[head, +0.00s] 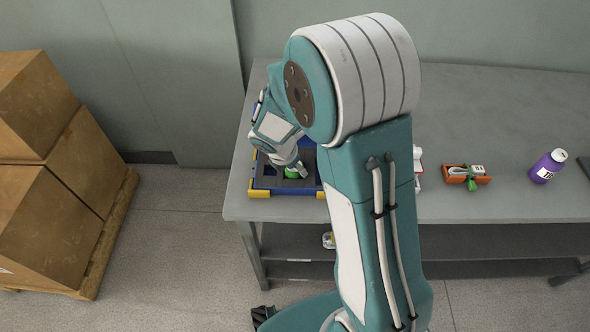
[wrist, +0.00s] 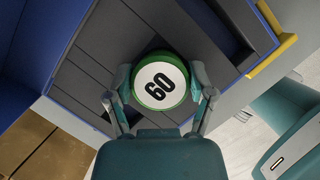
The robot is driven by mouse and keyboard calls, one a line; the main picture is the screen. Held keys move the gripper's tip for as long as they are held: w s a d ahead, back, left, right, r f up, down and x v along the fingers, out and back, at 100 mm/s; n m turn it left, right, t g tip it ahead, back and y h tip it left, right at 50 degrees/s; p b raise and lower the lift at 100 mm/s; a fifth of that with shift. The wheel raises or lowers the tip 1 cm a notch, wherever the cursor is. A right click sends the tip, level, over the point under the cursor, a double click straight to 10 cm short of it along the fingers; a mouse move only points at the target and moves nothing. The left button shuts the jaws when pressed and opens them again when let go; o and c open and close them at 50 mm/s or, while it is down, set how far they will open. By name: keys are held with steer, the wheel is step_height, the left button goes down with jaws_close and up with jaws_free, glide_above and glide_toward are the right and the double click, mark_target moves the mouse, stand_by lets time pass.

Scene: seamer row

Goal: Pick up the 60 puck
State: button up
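The 60 puck (wrist: 160,81) is a round green piece with a white top and a black "60". In the wrist view it sits between the two fingers of my gripper (wrist: 160,85), which meet its left and right sides with no clear gap. In the head view the green puck (head: 292,172) shows low in a dark tray with blue sides and yellow corners (head: 258,193). My gripper (head: 299,167) reaches down over it from above, hiding part of it. I cannot tell whether the puck is clear of the tray surface.
The tray stands at the left end of a grey table (head: 490,130). My arm hides the table's middle. To the right are an orange box with small items (head: 467,177) and a purple bottle (head: 547,167).

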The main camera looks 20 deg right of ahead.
steer(key=shift+s+a+f, duration=0.1)
steer(key=shift+a+f, duration=0.05)
step_height(320, 180, up, 4)
steer(key=shift+s+f, duration=0.1)
steer(key=shift+s, duration=0.05)
steer(key=s+d+r, duration=0.3)
steer(key=s+r, duration=0.6)
steer(key=s, duration=0.4)
steer(key=shift+d+r+m, duration=0.15)
steer(key=shift+m, duration=0.15)
